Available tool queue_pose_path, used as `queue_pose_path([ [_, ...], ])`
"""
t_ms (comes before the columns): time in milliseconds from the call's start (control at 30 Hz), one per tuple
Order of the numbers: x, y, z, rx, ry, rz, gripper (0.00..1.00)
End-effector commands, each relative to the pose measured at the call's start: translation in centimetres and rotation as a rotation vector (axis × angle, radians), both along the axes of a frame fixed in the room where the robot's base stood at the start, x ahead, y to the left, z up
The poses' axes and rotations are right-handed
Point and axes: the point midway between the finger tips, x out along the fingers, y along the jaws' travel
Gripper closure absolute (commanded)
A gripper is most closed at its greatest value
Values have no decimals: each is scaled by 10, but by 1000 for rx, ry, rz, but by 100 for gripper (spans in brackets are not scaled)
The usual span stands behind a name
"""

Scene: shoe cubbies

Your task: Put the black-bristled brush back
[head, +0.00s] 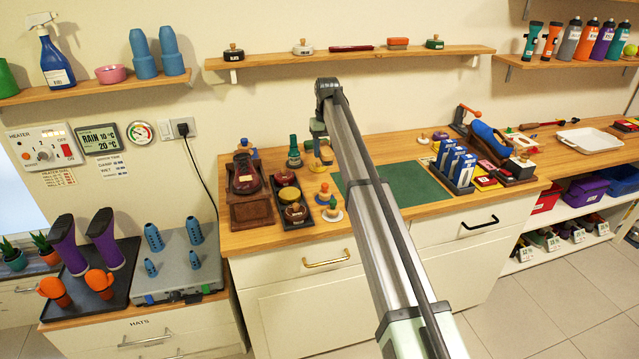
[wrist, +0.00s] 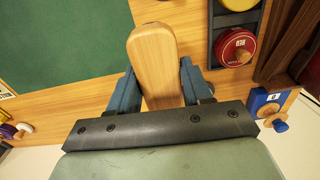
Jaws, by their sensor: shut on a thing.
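My gripper (wrist: 158,78) is shut on a light wooden brush (wrist: 155,48), whose smooth rounded back points up the wrist view between the two blue fingers. Its bristles are hidden, so their colour cannot be told. The held brush is above the wooden counter (wrist: 88,98), at the edge of the green mat (wrist: 60,40).
The wall shelf (head: 270,62) above the counter carries several small brushes and knobbed items. A shoe (head: 246,175) on a brown stand and small knobbed pieces crowd the counter's left. Blue boxes (head: 455,165) stand right of the mat. The mat (head: 415,183) looks bare.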

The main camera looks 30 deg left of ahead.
Motion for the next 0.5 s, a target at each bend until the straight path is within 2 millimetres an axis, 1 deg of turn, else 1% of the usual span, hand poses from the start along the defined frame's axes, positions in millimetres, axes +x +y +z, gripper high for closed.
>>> queue_pose_path([
  [33,0,9,2,0,0,7,84],
  [100,-2,15,2,0,0,14,84],
  [233,-4,19,-3,1,0,19,84],
  [367,-4,19,-21,0,2,19,84],
  [500,-4,18,-43,0,1,19,84],
])
